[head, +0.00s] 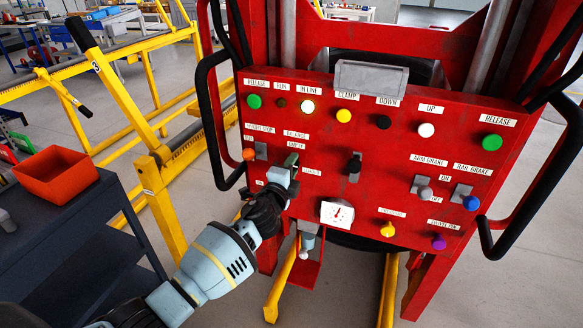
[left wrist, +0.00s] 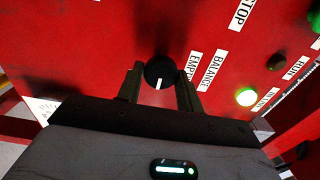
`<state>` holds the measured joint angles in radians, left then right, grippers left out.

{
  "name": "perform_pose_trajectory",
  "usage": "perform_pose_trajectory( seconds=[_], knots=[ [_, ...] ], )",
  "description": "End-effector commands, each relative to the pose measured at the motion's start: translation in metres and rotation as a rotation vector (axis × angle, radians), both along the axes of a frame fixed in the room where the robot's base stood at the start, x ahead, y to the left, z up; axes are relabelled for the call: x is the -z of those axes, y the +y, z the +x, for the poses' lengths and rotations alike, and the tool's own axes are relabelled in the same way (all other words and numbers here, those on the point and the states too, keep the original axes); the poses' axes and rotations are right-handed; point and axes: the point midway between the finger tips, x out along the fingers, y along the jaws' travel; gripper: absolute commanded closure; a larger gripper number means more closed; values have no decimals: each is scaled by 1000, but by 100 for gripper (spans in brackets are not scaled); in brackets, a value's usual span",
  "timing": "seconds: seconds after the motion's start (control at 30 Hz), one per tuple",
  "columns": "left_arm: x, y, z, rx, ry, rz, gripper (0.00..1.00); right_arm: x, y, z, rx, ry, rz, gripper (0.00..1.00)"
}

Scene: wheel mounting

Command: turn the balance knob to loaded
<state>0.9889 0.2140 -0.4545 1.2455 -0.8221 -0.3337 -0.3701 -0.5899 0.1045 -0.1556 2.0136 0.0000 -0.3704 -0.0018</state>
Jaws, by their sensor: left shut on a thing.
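The balance knob (left wrist: 159,70) is a round black knob with a white pointer line, on the red panel (head: 450,140). In the left wrist view its line points down the picture, toward my gripper body, and not at the EMPTY label (left wrist: 194,68) on its right. The BALANCE label (left wrist: 213,72) is beside that. My left gripper (head: 290,163) is at the panel, shut on the knob, with one finger on each side of it. In the head view the gripper hides the knob. My right gripper is in neither view.
A lit button (head: 307,107) and other coloured buttons line the panel's top. A black switch (head: 354,166) and a white dial (head: 337,214) are right of my gripper. A black-padded handle (head: 211,120) stands left. An orange bin (head: 56,174) sits on a dark cart.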

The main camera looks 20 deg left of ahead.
Motion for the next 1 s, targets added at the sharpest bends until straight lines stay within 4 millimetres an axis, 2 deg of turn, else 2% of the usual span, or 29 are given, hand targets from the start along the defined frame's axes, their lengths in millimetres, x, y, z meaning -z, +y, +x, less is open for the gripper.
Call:
perform_pose_trajectory(
  seconds=[0.33, 0.37, 0.5, 0.83, 1.0],
  knots=[
    [1, 0, 0, 0, 1, 6, 87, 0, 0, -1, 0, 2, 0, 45],
    [1, 0, 0, 0, 1, 6, 60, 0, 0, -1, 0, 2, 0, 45],
    [1, 0, 0, 0, 1, 5, 44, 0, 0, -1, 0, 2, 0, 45],
    [0, 0, -3, 0, 0, 3, 44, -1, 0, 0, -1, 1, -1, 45],
    [-1, 1, -20, 0, -1, 4, 44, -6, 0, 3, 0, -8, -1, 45]
  ],
)
